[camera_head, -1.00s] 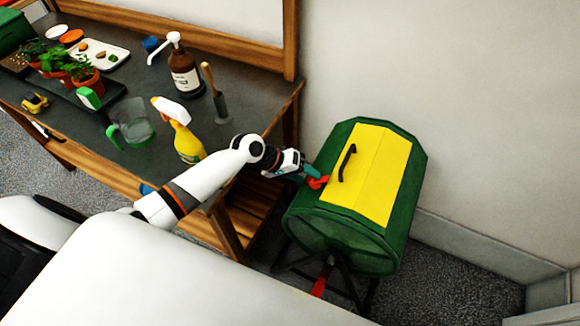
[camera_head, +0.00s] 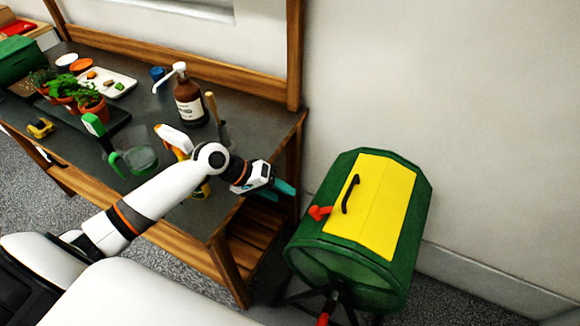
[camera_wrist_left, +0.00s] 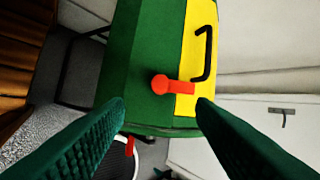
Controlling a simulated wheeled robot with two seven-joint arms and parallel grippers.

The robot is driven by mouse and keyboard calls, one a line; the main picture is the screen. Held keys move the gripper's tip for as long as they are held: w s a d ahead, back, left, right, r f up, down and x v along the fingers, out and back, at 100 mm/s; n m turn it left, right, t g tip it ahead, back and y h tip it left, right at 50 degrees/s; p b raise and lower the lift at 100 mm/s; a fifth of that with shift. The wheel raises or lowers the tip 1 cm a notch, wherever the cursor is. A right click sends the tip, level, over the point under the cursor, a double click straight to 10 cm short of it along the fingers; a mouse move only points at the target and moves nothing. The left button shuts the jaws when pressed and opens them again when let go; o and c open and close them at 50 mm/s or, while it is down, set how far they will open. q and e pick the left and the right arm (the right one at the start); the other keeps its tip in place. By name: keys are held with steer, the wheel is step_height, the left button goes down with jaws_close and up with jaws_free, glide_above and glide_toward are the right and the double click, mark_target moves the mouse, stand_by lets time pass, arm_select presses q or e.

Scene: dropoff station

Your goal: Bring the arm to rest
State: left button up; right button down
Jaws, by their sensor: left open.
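My left arm comes in from the left in the head view, passing in front of the table's front edge. My left gripper (camera_head: 284,190) is open and empty, just left of the green tumbler drum and apart from it. In the left wrist view the two green fingers (camera_wrist_left: 160,108) stand wide apart with nothing between them. The green drum (camera_head: 350,262) has a yellow door (camera_head: 385,200) with a black handle (camera_head: 349,193) and a red latch (camera_head: 319,212). The door looks shut. The latch (camera_wrist_left: 172,85) also shows beyond the fingertips in the wrist view. My right gripper is out of view.
The table (camera_head: 150,112) holds a brown pump bottle (camera_head: 189,103), a yellow spray bottle partly hidden behind my arm, a clear jug (camera_head: 138,158), potted plants (camera_head: 92,108) and a white tray (camera_head: 110,83). A wall stands behind the drum.

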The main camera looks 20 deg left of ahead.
arm_select(q)
steer(key=s+d+f+m+g+y, duration=0.1)
steer(key=s+d+f+m+y, duration=0.35)
steer(key=s, duration=0.75)
steer(key=s+a+r+y, duration=0.2)
steer(key=s+r+y, duration=0.1)
steer(key=s, duration=0.6)
step_height(320, 180, down, 24)
steer(key=f+g, duration=0.1)
steer(key=s+a+f+g, duration=0.1)
steer(key=s+a+f, duration=0.1)
steer(key=s+f, duration=1.6)
steer(key=shift+a+m, duration=0.25)
steer(key=shift+m, duration=0.2)
